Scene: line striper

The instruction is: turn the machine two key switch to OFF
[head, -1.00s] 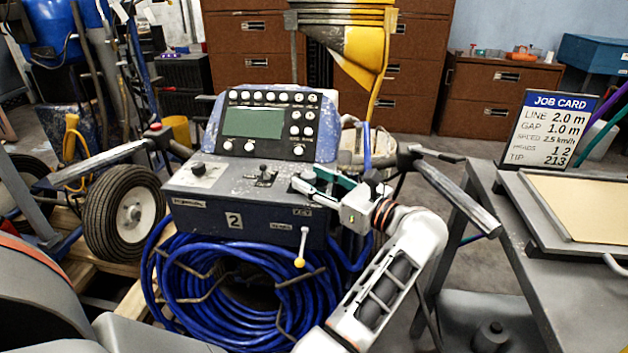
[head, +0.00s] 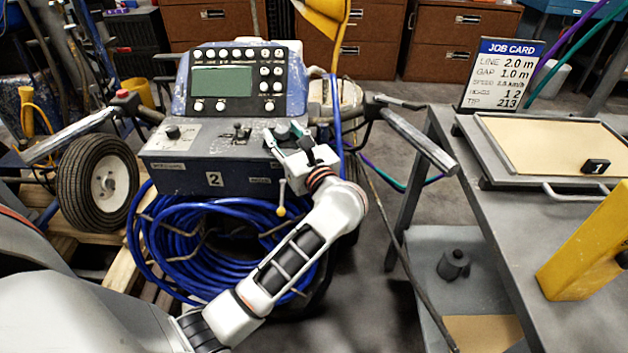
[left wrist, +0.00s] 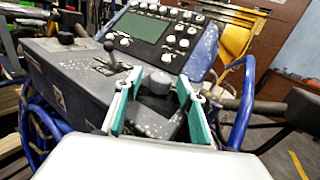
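The line striper's control box (head: 180,150), marked 2, stands at centre left with a grey display panel (head: 222,82) behind it. My left gripper (head: 285,142) is over the right end of the box top. In the left wrist view its two green-padded fingers (left wrist: 158,108) are apart, with a round grey knob (left wrist: 158,82) between and just beyond them. The knob appears to be the key switch. I cannot tell its setting or whether a finger touches it. In the head view the fingers partly cover that spot. My right gripper is not in view.
A small lever (head: 240,132) and another knob (head: 173,131) sit farther left on the box. A handlebar (head: 418,142) sticks out at right. A grey table (head: 490,205) with a tray and yellow block (head: 585,245) stands right. Coiled blue hose (head: 190,245) hangs below.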

